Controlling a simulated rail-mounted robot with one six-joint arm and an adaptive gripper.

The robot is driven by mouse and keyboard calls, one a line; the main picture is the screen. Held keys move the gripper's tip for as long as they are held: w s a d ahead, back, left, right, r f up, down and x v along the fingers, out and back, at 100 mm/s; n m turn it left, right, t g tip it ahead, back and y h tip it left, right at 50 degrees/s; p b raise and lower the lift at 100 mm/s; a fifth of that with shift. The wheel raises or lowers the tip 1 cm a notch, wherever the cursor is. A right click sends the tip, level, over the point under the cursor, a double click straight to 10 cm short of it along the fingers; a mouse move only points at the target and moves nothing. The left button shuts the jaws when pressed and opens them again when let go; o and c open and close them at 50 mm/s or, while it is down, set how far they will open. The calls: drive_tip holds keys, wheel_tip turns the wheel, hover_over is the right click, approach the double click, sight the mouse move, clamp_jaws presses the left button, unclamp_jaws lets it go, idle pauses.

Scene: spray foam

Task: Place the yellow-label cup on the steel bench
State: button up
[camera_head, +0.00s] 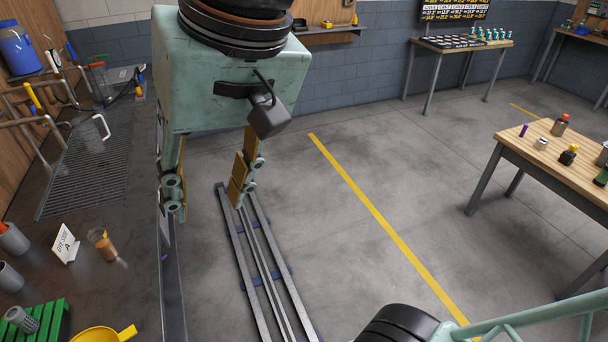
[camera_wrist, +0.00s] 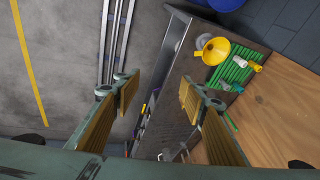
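My gripper (camera_head: 207,200) is open and empty, its two fingers wide apart, above the floor rail just right of the dark steel bench (camera_head: 118,315). The wrist view also shows the open gripper (camera_wrist: 158,95), with nothing between its fingers. A small amber-brown cup (camera_head: 102,242) stands on the bench beside a white sign lettered A (camera_head: 66,243). I cannot tell whether it bears a yellow label. Grey cups with reddish or dark insides (camera_head: 13,240) stand at the bench's left edge. No label reading as yellow is clear on them.
Pipes and taps (camera_head: 40,115) rise over a drain grid (camera_head: 88,165). A wooden table with bottles (camera_head: 545,155) stands right. The middle floor is clear.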

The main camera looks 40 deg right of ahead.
drive_tip(key=s+d+n+h, duration=0.1)
drive_tip(key=s+d+n, duration=0.1)
drive_tip(key=s+d, duration=0.2)
drive_tip(key=s, duration=0.3)
drive_tip(key=shift+d+f+n, duration=0.15)
drive_tip(key=shift+d+n, duration=0.15)
drive_tip(key=shift+d, duration=0.05)
drive_tip(key=shift+f, duration=0.15)
